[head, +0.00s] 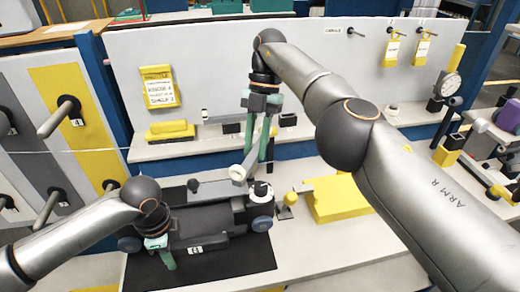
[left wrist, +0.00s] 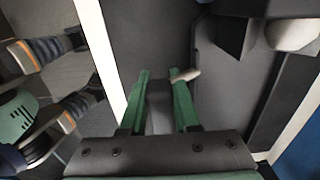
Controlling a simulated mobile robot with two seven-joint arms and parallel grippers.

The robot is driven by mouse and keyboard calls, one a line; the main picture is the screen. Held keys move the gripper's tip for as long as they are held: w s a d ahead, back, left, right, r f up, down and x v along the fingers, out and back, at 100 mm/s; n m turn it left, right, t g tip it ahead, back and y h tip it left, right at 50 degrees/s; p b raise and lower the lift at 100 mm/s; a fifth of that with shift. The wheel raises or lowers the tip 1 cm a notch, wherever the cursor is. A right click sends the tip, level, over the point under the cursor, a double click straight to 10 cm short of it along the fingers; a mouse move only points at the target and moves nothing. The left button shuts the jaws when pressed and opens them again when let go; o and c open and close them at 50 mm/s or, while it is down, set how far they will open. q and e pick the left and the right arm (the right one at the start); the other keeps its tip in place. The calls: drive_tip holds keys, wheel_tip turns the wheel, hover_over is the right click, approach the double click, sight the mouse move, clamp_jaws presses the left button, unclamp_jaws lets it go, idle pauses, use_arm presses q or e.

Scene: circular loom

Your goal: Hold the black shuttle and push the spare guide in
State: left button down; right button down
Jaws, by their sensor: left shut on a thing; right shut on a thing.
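The black shuttle (head: 205,222) lies on a black mat (head: 215,268) on the bench, with grey-blue wheels at its ends. My left gripper (head: 167,258) is at its near left side, shut on part of it. The left wrist view shows the green fingers (left wrist: 160,88) with dark material between them and a pale peg (left wrist: 187,75) by the right fingertip. My right gripper (head: 248,168) points down above the shuttle's right part, shut on a pale piece, seemingly the spare guide (head: 238,173). Whether the guide touches the shuttle I cannot tell.
Behind is a shelf (head: 200,146) with a yellow tray (head: 170,131). A panel with pegs (head: 60,118) stands at left. Bare bench lies at front right.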

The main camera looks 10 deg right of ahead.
drive_tip(key=shift+w+a+r+m+t+y, duration=0.15)
drive_tip(key=shift+w+m+t+y, duration=0.3)
drive_tip(key=shift+m, duration=0.75)
drive_tip(key=w+a+r+m+t+y, duration=0.1)
drive_tip(key=w+r+m+t, duration=0.2)
drive_tip(key=m, duration=0.6)
wheel_tip(320, 180, down, 7)
drive_tip(key=shift+w+f, duration=0.15)
drive_tip(key=shift+f, duration=0.3)
drive_tip(key=shift+f, duration=0.8)
drive_tip(key=shift+f, duration=0.1)
drive_tip(key=shift+f, duration=1.25)
drive_tip(key=c, duration=0.6)
unclamp_jaws()
drive_tip(key=shift+f, duration=0.1)
